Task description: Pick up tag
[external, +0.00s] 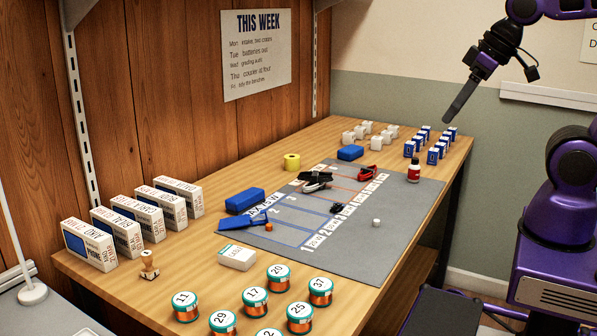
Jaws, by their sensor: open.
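No object is clearly readable as a tag in the external view, and I cannot tell which small item it is. A flat blue piece (240,223) lies at the left end of the grey mat (385,240), with a small orange cube (268,227) beside it. My gripper (456,108) is open and empty, held high at the upper right above the far end of the table, apart from everything.
White phone boxes (115,232) line the left wall. Blue-and-white small boxes (433,153) stand at the far right.

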